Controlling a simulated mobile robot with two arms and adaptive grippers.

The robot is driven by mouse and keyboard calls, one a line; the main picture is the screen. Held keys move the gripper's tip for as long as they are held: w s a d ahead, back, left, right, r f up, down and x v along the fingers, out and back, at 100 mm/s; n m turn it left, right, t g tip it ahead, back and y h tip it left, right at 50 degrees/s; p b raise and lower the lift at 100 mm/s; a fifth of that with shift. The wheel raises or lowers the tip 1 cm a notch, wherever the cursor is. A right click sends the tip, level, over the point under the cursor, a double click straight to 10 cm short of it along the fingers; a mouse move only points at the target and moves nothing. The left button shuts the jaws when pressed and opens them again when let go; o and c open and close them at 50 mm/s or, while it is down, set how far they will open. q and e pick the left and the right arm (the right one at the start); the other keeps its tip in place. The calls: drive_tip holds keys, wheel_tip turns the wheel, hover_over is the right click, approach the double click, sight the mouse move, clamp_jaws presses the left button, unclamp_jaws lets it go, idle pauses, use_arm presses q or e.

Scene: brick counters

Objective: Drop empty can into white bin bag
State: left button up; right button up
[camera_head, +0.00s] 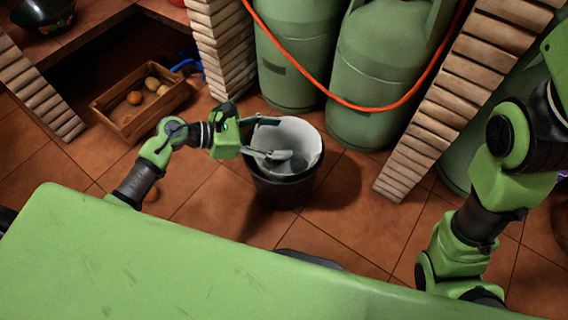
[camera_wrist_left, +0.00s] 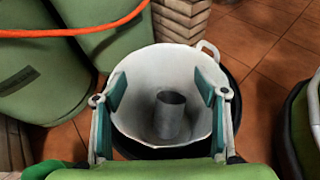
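The white bin bag (camera_head: 305,135) lines a dark bin (camera_head: 283,193) on the tiled floor, its mouth open upward. It also fills the middle of the left wrist view (camera_wrist_left: 150,70). A grey can (camera_wrist_left: 170,115) shows inside the bag, below and between my left fingers and apart from both; in the head view the can (camera_head: 298,163) is a small grey shape within the bag. My left gripper (camera_head: 272,138) is over the bag's left side, its fingers spread wide and empty (camera_wrist_left: 160,92). My right arm shows at the right, but its gripper is out of frame.
Green gas cylinders (camera_head: 380,75) with an orange hose (camera_head: 375,106) stand behind the bin. A brick pillar (camera_head: 450,95) stands to its right. A wooden crate (camera_head: 125,122) with round items lies at the left.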

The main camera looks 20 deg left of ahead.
use_arm(q)
drive_tip(key=shift+a, duration=0.1)
drive_tip(key=v, duration=1.2)
